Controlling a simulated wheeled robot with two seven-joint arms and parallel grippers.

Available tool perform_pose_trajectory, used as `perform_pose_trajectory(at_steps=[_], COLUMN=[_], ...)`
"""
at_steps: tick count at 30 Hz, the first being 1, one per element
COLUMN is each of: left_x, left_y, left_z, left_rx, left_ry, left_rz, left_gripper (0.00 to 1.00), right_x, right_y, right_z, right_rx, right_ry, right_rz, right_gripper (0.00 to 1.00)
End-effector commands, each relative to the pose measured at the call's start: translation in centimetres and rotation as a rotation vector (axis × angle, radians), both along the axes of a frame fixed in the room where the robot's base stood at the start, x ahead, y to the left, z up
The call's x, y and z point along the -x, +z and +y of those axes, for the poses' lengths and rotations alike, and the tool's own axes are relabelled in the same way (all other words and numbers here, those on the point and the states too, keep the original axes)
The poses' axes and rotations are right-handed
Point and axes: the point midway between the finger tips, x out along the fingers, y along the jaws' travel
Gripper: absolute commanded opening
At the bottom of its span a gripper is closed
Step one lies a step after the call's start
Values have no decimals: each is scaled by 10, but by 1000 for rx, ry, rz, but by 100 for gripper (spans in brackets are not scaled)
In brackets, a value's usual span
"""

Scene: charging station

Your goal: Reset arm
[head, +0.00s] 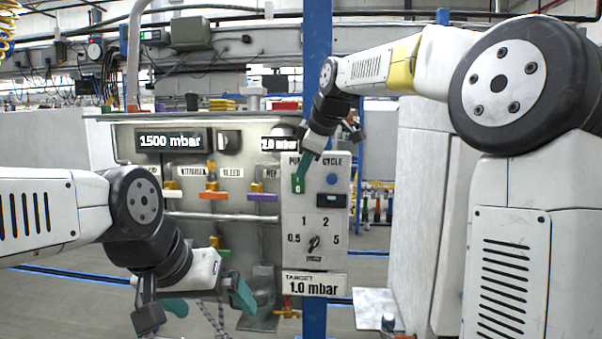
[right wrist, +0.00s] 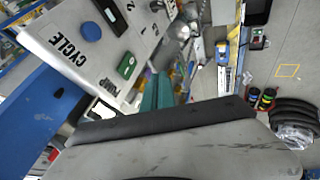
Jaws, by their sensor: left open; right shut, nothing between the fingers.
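My right gripper (head: 304,165) is shut and empty, in front of the upper left of the grey control box (head: 336,222). Its teal fingers also show in the right wrist view (right wrist: 157,92), pointing towards the box beside the green PUMP switch (right wrist: 126,66). That switch, marked 0, shows in the head view (head: 297,185) just under the fingertips; I cannot tell whether they touch it. My left gripper (head: 210,301) is open and empty, low in front of the charging panel's lower part, its teal fingers spread wide.
The box has a blue CYCLE button (head: 332,179) and a dial (head: 314,242). A blue post (head: 317,60) stands behind.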

Motion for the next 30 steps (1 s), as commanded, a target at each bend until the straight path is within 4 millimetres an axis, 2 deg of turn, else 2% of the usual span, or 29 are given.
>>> perform_pose_trajectory(at_steps=[8,11,14,16,21,24,27,30], left_x=[0,0,0,0,0,0,0,0], left_y=[0,0,0,0,0,0,0,0], left_z=[0,0,0,0,0,0,0,0], left_rx=[0,0,0,0,0,0,0,0], left_ry=[0,0,0,0,0,0,0,0], left_rz=[0,0,0,0,0,0,0,0], left_gripper=[100,100,100,100,100,100,100,100], right_x=[2,17,51,84,172,219,255,279], right_y=[0,-2,-10,-22,-68,-101,-131,-153], right_z=[-2,-14,-38,-60,-104,-121,-130,-135], right_rx=[-4,-31,-92,-153,-323,-418,-496,-551], right_ry=[-8,-64,-188,-310,-633,-806,-946,-1041], right_rz=[2,22,65,106,208,260,302,329], right_gripper=[0,0,0,0,0,0,0,0])
